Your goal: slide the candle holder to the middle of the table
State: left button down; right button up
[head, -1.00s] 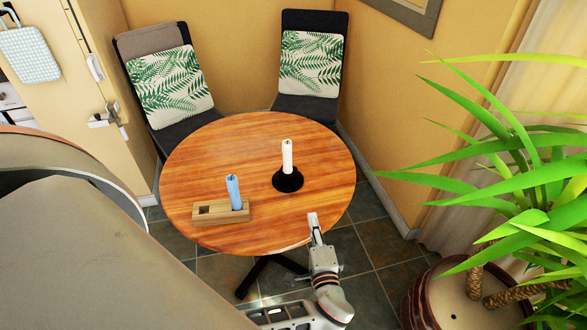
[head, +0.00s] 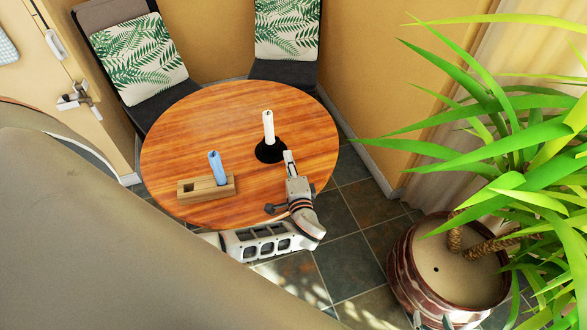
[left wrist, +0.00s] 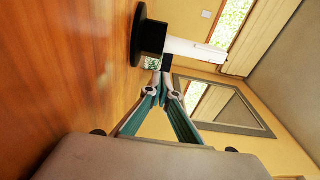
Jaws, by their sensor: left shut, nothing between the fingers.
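The black round candle holder (head: 271,152) stands upright on the round wooden table (head: 235,110), right of its middle, with a white candle (head: 268,126) in it. In the left wrist view the black holder (left wrist: 150,40) and white candle (left wrist: 192,49) appear sideways, just beyond my fingertips. My left gripper (head: 288,157) is shut and empty, low over the table at the holder's near right side. It also shows in the left wrist view (left wrist: 162,78), its fingertips together. I cannot tell whether they touch the base.
A wooden block (head: 194,189) with a blue candle (head: 217,168) stands at the table's near left. Two chairs with leaf-print cushions (head: 139,60) stand behind the table. A potted plant (head: 440,270) is at the right. The table's back left is clear.

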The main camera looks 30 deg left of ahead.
aim_at(262, 146)
pick_arm(q)
jog(key=shift+a+p, duration=0.3)
jog(key=shift+a, duration=1.2)
jog(key=a+b, duration=0.1)
jog(key=a, duration=0.6)
jog(key=shift+w+a, duration=0.15)
jog(key=shift+a, duration=0.05)
